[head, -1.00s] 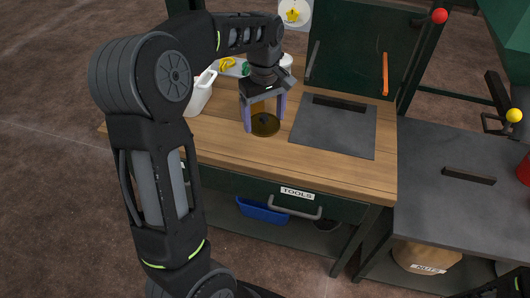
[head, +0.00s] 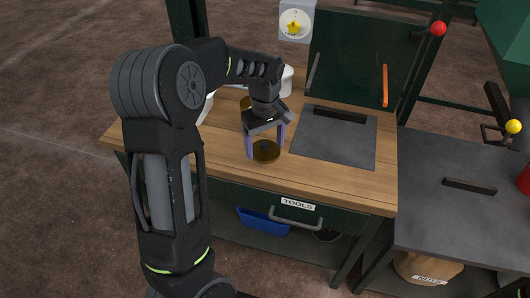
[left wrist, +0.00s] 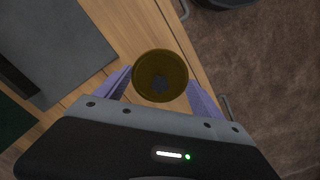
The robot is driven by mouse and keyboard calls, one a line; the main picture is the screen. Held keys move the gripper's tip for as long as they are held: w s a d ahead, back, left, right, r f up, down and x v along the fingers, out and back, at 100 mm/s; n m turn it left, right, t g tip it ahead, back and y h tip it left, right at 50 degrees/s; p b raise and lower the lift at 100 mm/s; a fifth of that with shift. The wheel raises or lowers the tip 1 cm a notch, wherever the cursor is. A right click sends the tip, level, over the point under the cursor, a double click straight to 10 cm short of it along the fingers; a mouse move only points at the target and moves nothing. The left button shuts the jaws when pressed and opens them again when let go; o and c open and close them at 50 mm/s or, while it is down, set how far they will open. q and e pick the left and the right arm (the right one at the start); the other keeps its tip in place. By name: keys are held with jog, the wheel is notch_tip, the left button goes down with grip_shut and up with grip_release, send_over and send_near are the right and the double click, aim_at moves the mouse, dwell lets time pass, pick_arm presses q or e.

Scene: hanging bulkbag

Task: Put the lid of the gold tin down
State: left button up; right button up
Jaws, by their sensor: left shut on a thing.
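The lid (head: 265,151) is a round, dark gold disc with a small dark knob. My left gripper (head: 265,146) points down over the worktop and is shut on the lid, a finger on either side. In the left wrist view the lid (left wrist: 160,75) shows between the purple fingers. It is at or just above the wood near the front edge; I cannot tell whether it touches. The gold tin (head: 246,107) stands farther back on the worktop, partly hidden by the gripper. My right gripper is not in view.
The wooden worktop (head: 340,184) has a dark grey plate (head: 333,139) to the right of the lid. White containers stand behind and left of my arm, partly hidden. Below are the TOOLS drawer (head: 297,203) and a blue bin (head: 262,221). Bare wood lies around the lid.

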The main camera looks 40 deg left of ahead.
aim_at(265, 154)
pick_arm(q)
jog(key=shift+f, duration=1.85)
jog(key=shift+f, duration=0.15)
jog(key=o, duration=1.3)
notch_tip(265, 154, up, 12)
jog(key=shift+r, duration=0.2)
jog(key=shift+f, duration=0.1)
